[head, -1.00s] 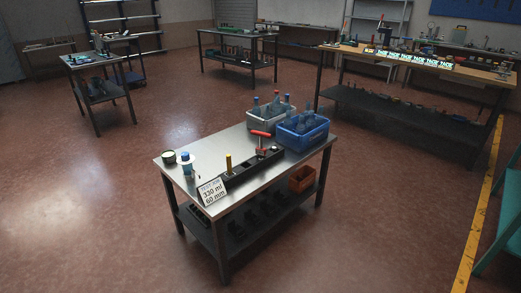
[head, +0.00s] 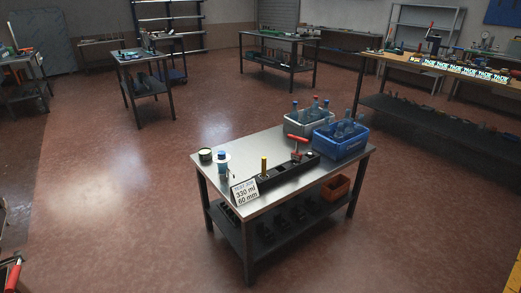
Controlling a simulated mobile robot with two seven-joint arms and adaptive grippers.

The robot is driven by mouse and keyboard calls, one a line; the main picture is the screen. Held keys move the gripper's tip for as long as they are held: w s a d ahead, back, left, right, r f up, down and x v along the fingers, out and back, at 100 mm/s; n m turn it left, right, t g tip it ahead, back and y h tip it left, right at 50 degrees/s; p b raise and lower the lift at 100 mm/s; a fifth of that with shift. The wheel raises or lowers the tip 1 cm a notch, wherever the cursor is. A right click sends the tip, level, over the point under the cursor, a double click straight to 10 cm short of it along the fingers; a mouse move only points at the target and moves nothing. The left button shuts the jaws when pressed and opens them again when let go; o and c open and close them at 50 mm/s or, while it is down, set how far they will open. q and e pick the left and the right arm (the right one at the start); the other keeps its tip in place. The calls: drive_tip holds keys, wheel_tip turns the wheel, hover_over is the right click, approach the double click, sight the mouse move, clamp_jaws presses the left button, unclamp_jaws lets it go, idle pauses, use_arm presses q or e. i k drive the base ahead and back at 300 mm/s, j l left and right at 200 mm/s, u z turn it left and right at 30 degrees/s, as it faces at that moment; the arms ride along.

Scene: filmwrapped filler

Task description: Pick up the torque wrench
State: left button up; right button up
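I cannot make out a torque wrench for certain in the head view. A red-handled tool (head: 297,141) stands in a long black holder (head: 272,181) on the near steel table (head: 283,148). Neither of my grippers is in view.
On the near table are a grey crate (head: 303,123) and a blue crate (head: 341,150) with bottles, a sign (head: 244,191) and a blue-and-white item (head: 223,161). Other benches, such as the small left one (head: 141,57), stand further back. Open red floor lies left of the near table.

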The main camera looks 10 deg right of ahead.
sight(295, 155)
drive_tip(key=i+l+u, duration=0.15)
drive_tip(key=l+u, duration=0.15)
drive_tip(key=u, duration=0.15)
drive_tip(key=i+l+u, duration=0.15)
drive_tip(key=l+u, duration=0.7)
drive_tip(key=l, duration=0.45)
drive_tip(key=l+u, duration=0.2)
drive_tip(key=l, duration=1.75)
